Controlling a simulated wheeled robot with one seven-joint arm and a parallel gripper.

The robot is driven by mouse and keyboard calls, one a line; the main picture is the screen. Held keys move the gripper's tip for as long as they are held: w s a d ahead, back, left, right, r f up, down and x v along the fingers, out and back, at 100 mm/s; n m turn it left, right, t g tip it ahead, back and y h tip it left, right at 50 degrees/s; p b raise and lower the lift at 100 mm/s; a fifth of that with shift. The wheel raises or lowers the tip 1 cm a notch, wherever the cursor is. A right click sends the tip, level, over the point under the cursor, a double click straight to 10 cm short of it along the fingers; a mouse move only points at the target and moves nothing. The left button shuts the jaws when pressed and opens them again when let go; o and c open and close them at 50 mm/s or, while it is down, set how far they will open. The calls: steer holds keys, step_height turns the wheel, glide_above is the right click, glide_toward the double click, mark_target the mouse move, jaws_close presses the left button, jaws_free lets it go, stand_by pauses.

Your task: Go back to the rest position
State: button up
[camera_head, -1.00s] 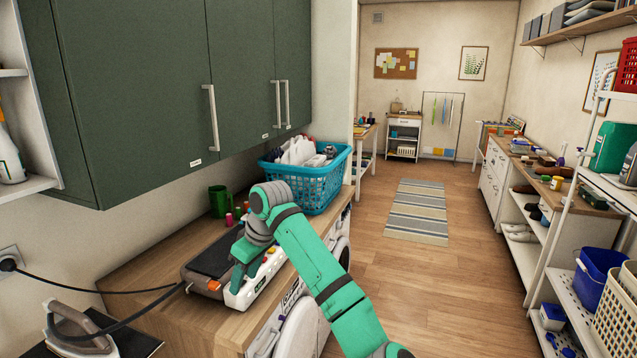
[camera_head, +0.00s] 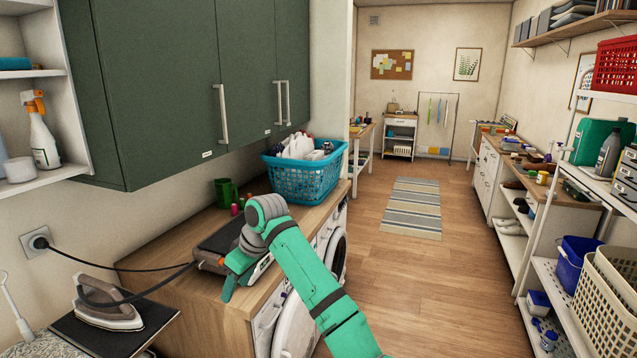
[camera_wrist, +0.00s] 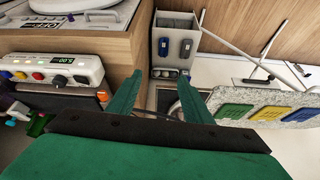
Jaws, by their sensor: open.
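My arm reaches up from the bottom of the head view, with my gripper (camera_head: 230,284) bent down near the front-left part of the wooden counter (camera_head: 222,318). In the wrist view my gripper (camera_wrist: 158,88) shows two green fingers spread apart with nothing between them. The grey-and-white device (camera_head: 212,246) lies on the counter behind my wrist, partly hidden by it. Its control panel with coloured knobs and a lit display shows in the wrist view (camera_wrist: 52,70), left of the fingers.
A blue laundry basket (camera_head: 305,180) and a green mug (camera_head: 226,192) stand on the counter. An iron (camera_head: 108,303) with a cord is at lower left. Green cabinets (camera_head: 170,90) hang above. Shelving (camera_head: 560,290) lines the right. The floor (camera_head: 410,290) between is mostly clear.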

steer(key=s+a+f+m+t+y, duration=0.1)
steer(key=s+a+f+m+y, duration=0.15)
steer(key=a+f, duration=0.45)
steer(key=s+a+f+m+t+y, duration=0.1)
steer(key=s+a+f+t+y, duration=0.2)
steer(key=f, duration=0.7)
steer(key=s+d+f+m+t, duration=0.3)
steer(key=s+f+m+t, duration=0.25)
steer(key=s+f, duration=0.6)
steer(key=s+d+f+m+t+h, duration=0.1)
steer(key=s+d+f+m+h, duration=0.2)
steer(key=s+d, duration=0.6)
steer(key=s+d+f+m+t+h, duration=0.2)
steer(key=s+d+m+h, duration=0.15)
steer(key=s+d, duration=0.55)
steer(key=s+d+r+n+h, duration=0.1)
steer(key=s+d+r, duration=0.2)
steer(key=s, duration=0.3)
steer(key=s+d+r+h, duration=0.1)
steer(key=s+d+r, duration=0.2)
steer(key=s, duration=0.4)
steer(key=s+d+r+n+h, duration=0.1)
steer(key=s+d+r, duration=0.2)
steer(key=s, duration=0.4)
steer(key=shift+s+d+r+n+t+h, duration=0.25)
steer(key=shift+d+r+n+t+h, duration=0.15)
steer(key=shift+r, duration=0.5)
